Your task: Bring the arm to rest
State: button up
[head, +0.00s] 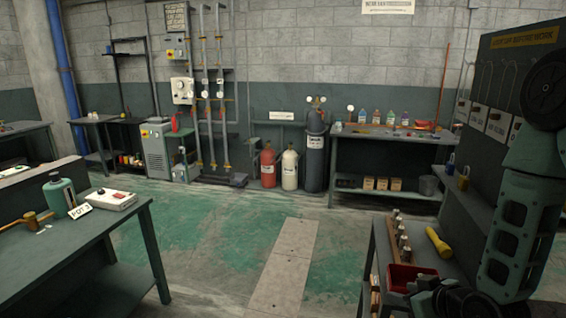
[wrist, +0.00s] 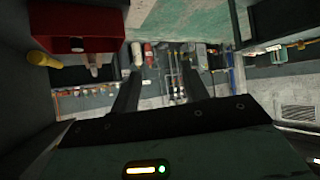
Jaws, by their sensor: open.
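My arm (head: 520,225) shows at the right edge of the head view, folded beside the dark cart with its upper link upright. Its lower dark part reaches the bottom edge near the red bin, and the jaws cannot be made out there. In the wrist view my gripper (wrist: 162,84) shows two dark fingers spread apart with nothing between them. The wrist picture is upside down, with the wall and the equipment seen beyond the fingers.
The cart close to my arm carries a red bin (head: 400,278), a yellow torch (head: 438,243) and several small bottles. A dark board (head: 500,85) with padlocks stands behind it. A bench (head: 70,245) is at left. The green floor (head: 215,235) between is clear.

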jog(key=s+a+r+n+g+b, duration=0.1)
jog(key=s+a+r+n+g, duration=0.2)
jog(key=a, duration=0.6)
jog(key=s+a+r+g+h, duration=0.1)
jog(key=s+a+r+g, duration=0.1)
jog(key=s, duration=0.5)
jog(key=s+a+r+g+h+b, duration=0.1)
jog(key=s+r, duration=0.3)
jog(key=s, duration=0.4)
jog(key=s+a+r+g+b, duration=0.1)
jog(key=s+a+r+g, duration=0.2)
jog(key=s, duration=0.4)
jog(key=shift+s+a+n+g+h, duration=0.2)
jog(key=shift+a+n+g+h, duration=0.15)
jog(key=shift+g, duration=0.25)
jog(key=shift+c, duration=0.4)
